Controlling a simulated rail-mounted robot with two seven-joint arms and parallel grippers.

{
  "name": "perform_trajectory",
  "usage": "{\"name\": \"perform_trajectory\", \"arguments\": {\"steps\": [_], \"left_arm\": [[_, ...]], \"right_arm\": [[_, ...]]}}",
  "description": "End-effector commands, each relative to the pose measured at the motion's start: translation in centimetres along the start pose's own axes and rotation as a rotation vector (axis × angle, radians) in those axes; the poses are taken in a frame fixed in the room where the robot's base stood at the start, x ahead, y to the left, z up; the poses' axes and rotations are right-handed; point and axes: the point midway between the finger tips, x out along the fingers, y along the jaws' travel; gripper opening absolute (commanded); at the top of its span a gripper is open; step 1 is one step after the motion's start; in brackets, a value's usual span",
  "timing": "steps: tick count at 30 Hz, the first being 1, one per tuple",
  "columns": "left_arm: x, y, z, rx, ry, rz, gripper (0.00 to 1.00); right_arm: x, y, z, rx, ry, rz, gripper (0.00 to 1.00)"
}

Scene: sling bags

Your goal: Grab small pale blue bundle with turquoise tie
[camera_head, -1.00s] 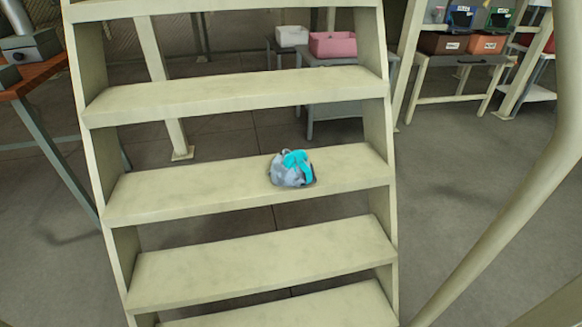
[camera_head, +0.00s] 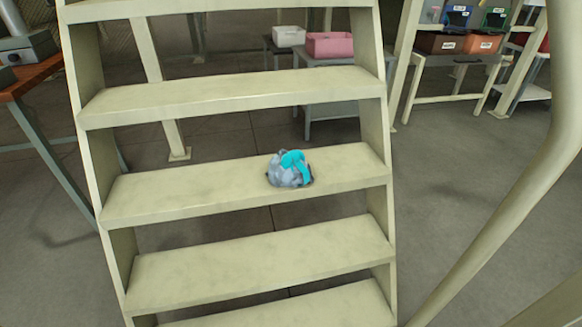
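The small pale blue bundle (camera_head: 284,176) with a turquoise tie (camera_head: 295,162) sits on a cream stair tread (camera_head: 160,196), right of the tread's middle. The tie lies over its top and right side. The bundle rests close to the tread's front edge. Neither of my grippers is in the picture, and nothing touches the bundle except the tread.
Open cream stairs fill the middle, with treads above (camera_head: 230,96) and below (camera_head: 260,262) and side walls at both ends. A cream rail (camera_head: 500,215) slants on the right. A brown-topped workbench (camera_head: 40,77) is at left. A pink bin (camera_head: 330,45) is behind.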

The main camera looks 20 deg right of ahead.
Motion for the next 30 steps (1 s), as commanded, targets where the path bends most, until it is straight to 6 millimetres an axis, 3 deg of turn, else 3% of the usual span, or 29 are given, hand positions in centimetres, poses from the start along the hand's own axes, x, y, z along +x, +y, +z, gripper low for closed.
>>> {"name": "perform_trajectory", "arguments": {"steps": [2,18,30], "left_arm": [[0.01,-0.02,0.0,0.001,0.0,-0.001,0.45],[0.02,-0.41,0.08,0.013,-0.002,-0.011,0.96],[-0.9,-0.23,-0.25,0.007,-0.001,-0.005,0.96]], "right_arm": [[0.01,-0.05,-0.01,0.002,0.0,-0.001,0.43],[0.01,-0.26,-0.05,0.008,0.001,-0.007,0.43],[-0.91,-0.05,-0.29,0.003,0.0,-0.002,0.43]]}}
